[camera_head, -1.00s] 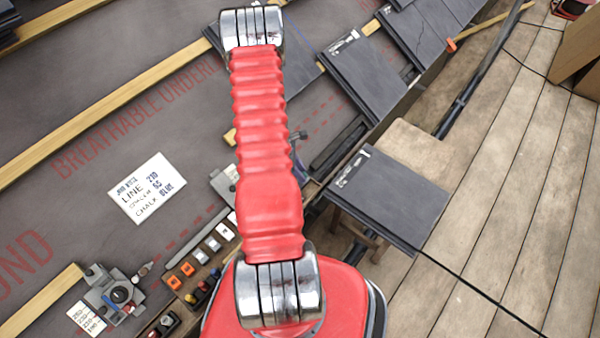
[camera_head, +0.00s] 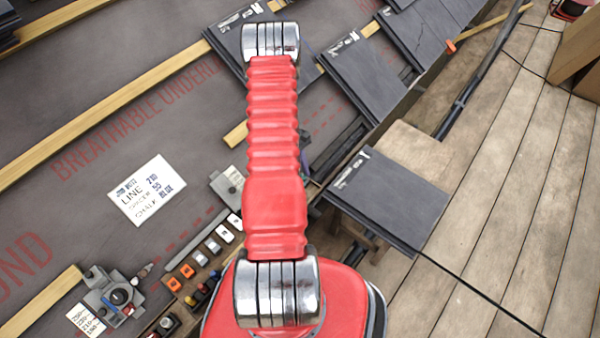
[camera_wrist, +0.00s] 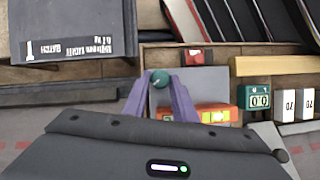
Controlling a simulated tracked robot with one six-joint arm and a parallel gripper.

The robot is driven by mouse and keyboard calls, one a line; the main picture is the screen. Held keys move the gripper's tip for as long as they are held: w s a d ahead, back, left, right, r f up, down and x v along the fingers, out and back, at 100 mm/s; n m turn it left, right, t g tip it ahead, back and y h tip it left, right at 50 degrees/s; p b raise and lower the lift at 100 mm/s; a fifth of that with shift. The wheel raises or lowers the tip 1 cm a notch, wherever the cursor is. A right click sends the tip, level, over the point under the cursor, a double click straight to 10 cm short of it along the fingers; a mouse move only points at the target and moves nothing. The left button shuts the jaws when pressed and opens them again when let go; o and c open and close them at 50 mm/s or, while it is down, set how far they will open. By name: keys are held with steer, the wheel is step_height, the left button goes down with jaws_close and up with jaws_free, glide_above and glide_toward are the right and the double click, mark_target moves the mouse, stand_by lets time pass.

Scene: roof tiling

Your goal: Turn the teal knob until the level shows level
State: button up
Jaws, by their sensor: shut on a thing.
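In the wrist view the teal knob (camera_wrist: 159,77) sits between the tips of the two purple fingers of my gripper (camera_wrist: 160,84), which is shut on it. A grey plate (camera_wrist: 203,84) lies just behind and to the right of the knob. An orange level (camera_wrist: 222,115) with a bright yellow window lies right of the fingers, partly hidden by the right finger. The window is too small to read the bubble surely. In the head view my red arm hides the gripper and the knob.
In the wrist view a green counter (camera_wrist: 258,97) reading 00 and white blocks marked 70 (camera_wrist: 288,104) stand at right. A dark slate with a label (camera_wrist: 75,55) lies at left. In the head view a slate (camera_head: 392,200) rests at the bench's right.

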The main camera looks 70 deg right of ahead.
steer(key=m, duration=0.2)
steer(key=m+t+y, duration=0.1)
steer(key=shift+s+d+f+m, duration=0.1)
steer(key=shift+s+d+m, duration=0.05)
steer(key=shift+m, duration=0.25)
steer(key=shift+m+t+y, duration=0.4)
steer(key=shift+m+t, duration=0.2)
steer(key=shift+m, duration=0.9)
steer(key=o, duration=1)
steer(key=shift+o, duration=0.2)
steer(key=shift+d, duration=0.1)
steer(key=v, duration=1.3)
steer(key=shift+r, duration=0.4)
